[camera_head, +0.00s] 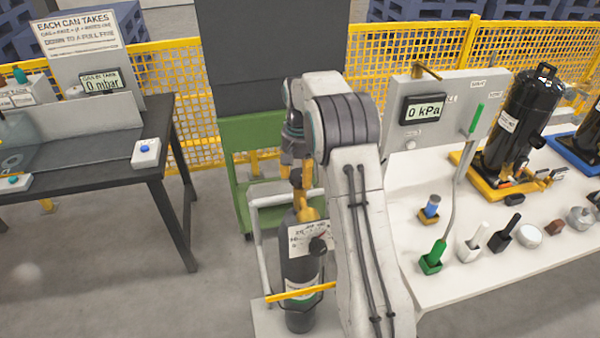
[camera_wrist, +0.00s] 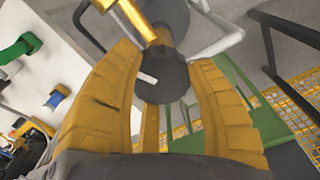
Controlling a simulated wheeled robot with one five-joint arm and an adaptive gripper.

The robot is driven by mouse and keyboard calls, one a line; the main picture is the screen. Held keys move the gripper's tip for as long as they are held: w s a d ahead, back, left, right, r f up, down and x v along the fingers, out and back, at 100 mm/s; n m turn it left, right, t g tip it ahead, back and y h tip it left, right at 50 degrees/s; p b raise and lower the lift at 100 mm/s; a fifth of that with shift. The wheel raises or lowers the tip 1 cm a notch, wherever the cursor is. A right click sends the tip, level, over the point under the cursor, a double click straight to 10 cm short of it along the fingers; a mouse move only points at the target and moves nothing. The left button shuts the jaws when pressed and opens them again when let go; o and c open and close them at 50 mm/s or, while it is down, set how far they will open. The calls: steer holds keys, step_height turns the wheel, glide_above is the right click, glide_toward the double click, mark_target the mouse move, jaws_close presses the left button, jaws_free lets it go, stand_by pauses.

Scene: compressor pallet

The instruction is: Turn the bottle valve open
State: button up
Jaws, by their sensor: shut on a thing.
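The dark bottle (camera_head: 299,268) stands upright on a small cart, strapped by a yellow bar. A brass valve body (camera_head: 308,213) sits on its top. In the wrist view the valve's dark round knob (camera_wrist: 170,82), with a white mark on one side, sits on the brass stem (camera_wrist: 137,16). My gripper (camera_head: 296,178) is at the top of the bottle. In the wrist view the yellow fingers of my gripper (camera_wrist: 166,62) are on both sides of the knob, shut on it. In the head view my arm and fingers mostly hide the knob.
The right bench (camera_head: 480,285) carries a panel reading 0 kPa (camera_head: 424,108), a black compressor (camera_head: 517,120) and several small parts.

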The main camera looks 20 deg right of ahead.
steer(key=n, duration=0.4)
steer(key=shift+n+p, duration=0.3)
steer(key=n, duration=0.4)
steer(key=shift+s+f+n, duration=0.1)
steer(key=shift+n, duration=0.2)
steer(key=n, duration=0.4)
steer(key=shift+n+p, duration=0.3)
steer(key=shift+p, duration=0.05)
steer(key=n, duration=0.4)
steer(key=shift+n, duration=0.6)
steer(key=o, duration=1.2)
steer(key=shift+r, duration=0.2)
